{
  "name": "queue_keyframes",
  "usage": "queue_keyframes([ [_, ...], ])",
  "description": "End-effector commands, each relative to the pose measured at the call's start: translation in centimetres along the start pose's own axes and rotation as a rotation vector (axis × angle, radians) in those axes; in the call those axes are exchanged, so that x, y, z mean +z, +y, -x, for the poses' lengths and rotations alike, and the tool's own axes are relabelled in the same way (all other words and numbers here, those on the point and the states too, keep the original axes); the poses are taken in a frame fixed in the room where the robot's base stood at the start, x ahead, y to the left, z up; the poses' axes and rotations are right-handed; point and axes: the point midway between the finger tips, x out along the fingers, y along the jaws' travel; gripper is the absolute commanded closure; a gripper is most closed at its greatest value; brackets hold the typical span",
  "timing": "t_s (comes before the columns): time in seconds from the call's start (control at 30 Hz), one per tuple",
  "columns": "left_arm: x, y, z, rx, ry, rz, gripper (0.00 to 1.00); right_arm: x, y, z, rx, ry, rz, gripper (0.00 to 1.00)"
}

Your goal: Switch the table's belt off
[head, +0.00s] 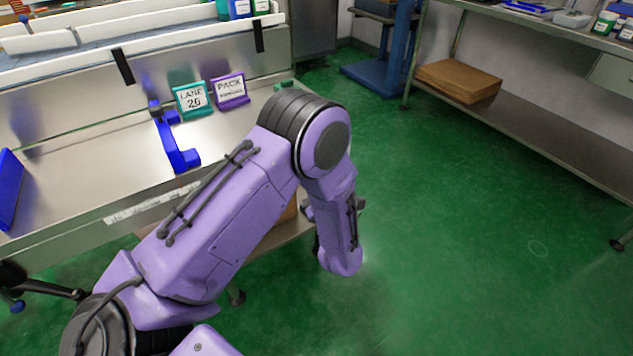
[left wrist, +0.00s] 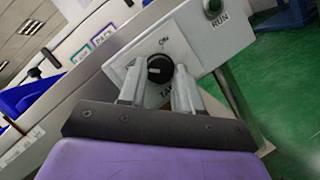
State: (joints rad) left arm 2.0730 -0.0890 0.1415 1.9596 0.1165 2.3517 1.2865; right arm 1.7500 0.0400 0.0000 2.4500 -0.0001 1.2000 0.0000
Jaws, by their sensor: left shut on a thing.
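The belt switch is a black rotary knob (left wrist: 158,68) on a light grey control box (left wrist: 190,40) in the left wrist view. "ON" is printed above the knob, and a label starting "TA" below it is partly covered by my fingers. A pale pointer mark shows on the knob, but its exact setting is hard to read. My left gripper (left wrist: 159,82) is shut on the knob, one finger on each side. In the head view my purple left arm hides the knob and most of the box. My right gripper is in neither view.
A green RUN button (left wrist: 213,6) sits on the same box. The steel table (head: 90,165) holds a blue stand (head: 175,145), a "LANE 26" sign (head: 192,99) and a "PACK" sign (head: 229,90). A shelf bench (head: 540,125) stands right; green floor (head: 480,260) between is clear.

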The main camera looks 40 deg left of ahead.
Motion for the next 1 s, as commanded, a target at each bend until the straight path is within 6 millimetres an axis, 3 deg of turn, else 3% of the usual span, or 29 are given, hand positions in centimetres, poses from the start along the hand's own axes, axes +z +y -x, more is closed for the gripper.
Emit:
queue_keyframes([
  [0.53, -0.18, -0.08, 0.2, 0.007, 0.004, 0.021, 0.97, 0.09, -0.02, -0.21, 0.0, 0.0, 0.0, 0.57],
  [0.57, -0.18, -0.08, 0.2, 0.007, 0.004, 0.021, 0.64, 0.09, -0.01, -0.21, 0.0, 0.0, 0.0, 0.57],
  [0.63, -0.17, -0.09, 0.19, 0.007, 0.004, 0.021, 0.41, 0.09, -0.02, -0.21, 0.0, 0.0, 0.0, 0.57],
  [1.0, 0.04, -0.13, 0.88, 0.005, -0.001, 0.022, 0.41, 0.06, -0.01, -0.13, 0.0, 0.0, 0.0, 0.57],
])
